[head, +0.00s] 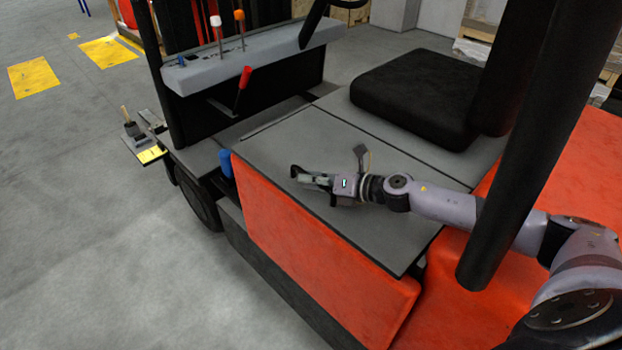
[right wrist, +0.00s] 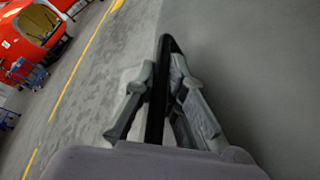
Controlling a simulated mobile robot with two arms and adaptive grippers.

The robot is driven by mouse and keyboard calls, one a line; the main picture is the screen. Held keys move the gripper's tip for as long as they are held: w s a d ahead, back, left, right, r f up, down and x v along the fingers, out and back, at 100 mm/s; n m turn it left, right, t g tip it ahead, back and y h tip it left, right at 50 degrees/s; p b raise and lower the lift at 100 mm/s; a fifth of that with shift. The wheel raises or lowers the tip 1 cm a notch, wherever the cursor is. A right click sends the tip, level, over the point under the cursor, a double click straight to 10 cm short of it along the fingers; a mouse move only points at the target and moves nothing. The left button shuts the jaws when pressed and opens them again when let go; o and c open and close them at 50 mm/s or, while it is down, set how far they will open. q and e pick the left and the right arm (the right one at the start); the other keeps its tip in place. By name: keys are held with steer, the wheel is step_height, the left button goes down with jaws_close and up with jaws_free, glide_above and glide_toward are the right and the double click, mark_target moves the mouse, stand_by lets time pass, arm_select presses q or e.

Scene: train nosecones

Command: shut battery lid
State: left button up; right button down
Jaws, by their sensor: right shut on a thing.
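The battery lid (head: 290,140) is a flat grey panel on top of the orange-sided forklift body, in front of the seat. It lies flat or nearly flat over the battery compartment in the head view. My right gripper (head: 312,179) is over the lid's near-left part. In the right wrist view my right gripper (right wrist: 160,95) is shut on a slim black handle (right wrist: 158,90) of the lid, with the grey lid surface (right wrist: 245,60) to the right. My left gripper is not in view.
The black seat (head: 418,92) stands behind the lid. A grey lever console (head: 245,60) with a red-handled lever (head: 243,88) is at the upper left. A black post (head: 520,140) rises at the right, close to my right arm.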

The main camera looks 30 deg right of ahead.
steer(key=c, duration=1.7)
jaws_free()
steer(key=shift+f, duration=0.15)
steer(key=shift+o, duration=0.2)
steer(key=shift+d, duration=0.1)
steer(key=shift+s+d, duration=0.25)
steer(key=shift+s, duration=0.15)
steer(key=v, duration=0.9)
steer(key=shift+s+d+r, duration=0.5)
steer(key=shift+s, duration=0.25)
